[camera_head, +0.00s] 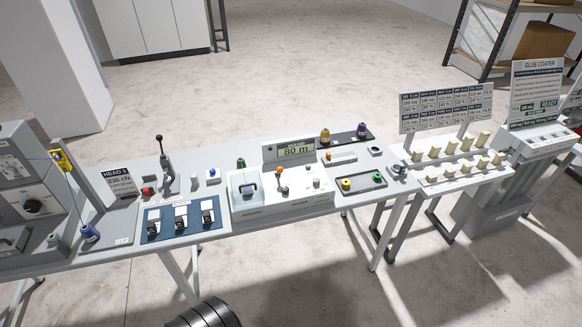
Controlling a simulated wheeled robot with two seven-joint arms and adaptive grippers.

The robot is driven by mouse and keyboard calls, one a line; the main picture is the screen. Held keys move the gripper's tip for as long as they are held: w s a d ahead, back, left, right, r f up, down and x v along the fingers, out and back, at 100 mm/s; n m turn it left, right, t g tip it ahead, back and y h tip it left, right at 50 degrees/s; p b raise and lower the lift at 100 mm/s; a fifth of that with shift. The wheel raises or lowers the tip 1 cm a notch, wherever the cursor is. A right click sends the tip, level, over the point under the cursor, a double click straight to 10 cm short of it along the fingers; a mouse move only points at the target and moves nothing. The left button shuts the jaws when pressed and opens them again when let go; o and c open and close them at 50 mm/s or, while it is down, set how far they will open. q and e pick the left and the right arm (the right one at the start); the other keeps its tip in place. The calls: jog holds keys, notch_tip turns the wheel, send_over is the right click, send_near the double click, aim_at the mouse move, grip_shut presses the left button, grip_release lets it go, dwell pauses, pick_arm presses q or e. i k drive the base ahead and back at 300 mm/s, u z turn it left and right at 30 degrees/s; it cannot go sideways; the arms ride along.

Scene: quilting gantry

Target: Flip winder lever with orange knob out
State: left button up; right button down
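The bobbin winder is a white unit (290,205) in the middle of the bench. A small orange knob (279,170) tops a short lever (280,185) on its upper face. The lever looks about upright; its exact tilt is too small to tell. To its left, a clear-walled box (247,189) on the unit encloses a dark part. A display (296,150) reading "80 m" stands behind the lever. Neither gripper is in view.
A blue panel with switches (181,218) and a black-knobbed lever (160,150) are left of the winder. Thread spools stand on a dark strip (350,137) behind and in a tray (362,182) to the right. A spool rack (455,165) stands farther right.

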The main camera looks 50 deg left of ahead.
aim_at(279, 170)
jog(key=u, duration=0.55)
jog(key=i, duration=0.8)
jog(key=u, duration=1.3)
jog(key=i, duration=0.4)
jog(key=u, duration=0.35)
